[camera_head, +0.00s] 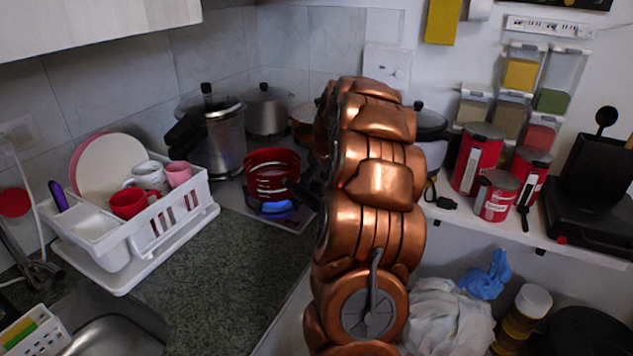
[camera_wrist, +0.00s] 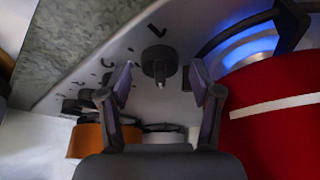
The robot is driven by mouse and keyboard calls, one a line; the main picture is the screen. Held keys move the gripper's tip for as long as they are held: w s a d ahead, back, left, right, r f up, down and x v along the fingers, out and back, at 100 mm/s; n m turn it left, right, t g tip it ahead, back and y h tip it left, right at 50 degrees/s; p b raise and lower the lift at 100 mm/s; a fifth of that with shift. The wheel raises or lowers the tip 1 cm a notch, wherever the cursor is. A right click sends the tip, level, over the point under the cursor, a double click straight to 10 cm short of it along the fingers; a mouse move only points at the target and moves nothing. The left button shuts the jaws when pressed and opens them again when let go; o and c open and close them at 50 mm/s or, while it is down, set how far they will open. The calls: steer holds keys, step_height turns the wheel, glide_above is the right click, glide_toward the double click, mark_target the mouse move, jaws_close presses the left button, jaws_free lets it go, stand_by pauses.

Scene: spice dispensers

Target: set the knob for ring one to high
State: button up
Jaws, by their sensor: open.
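In the wrist view a dark round knob (camera_wrist: 158,62) stands on the light stove panel (camera_wrist: 110,45), with a dark mark beside it. My gripper (camera_wrist: 160,74) is open, with one finger on each side of the knob in the picture. I cannot tell whether either finger touches it. Several more dark knobs (camera_wrist: 84,105) sit in a row at the lower left. A blue flame (camera_wrist: 250,45) burns on a ring beside the panel. In the head view my copper arm hides the knobs and the gripper.
A red pot (camera_head: 272,172) stands over the lit burner; it also fills the right of the wrist view (camera_wrist: 280,125). A tall steel pot (camera_head: 222,135) is behind it. A white dish rack (camera_head: 135,255) stands left on the dark counter (camera_head: 215,275). Red canisters (camera_head: 477,160) line the right shelf.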

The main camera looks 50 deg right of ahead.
steer(key=v, duration=1.1)
steer(key=shift+s+r, duration=0.2)
steer(key=shift+r, duration=0.15)
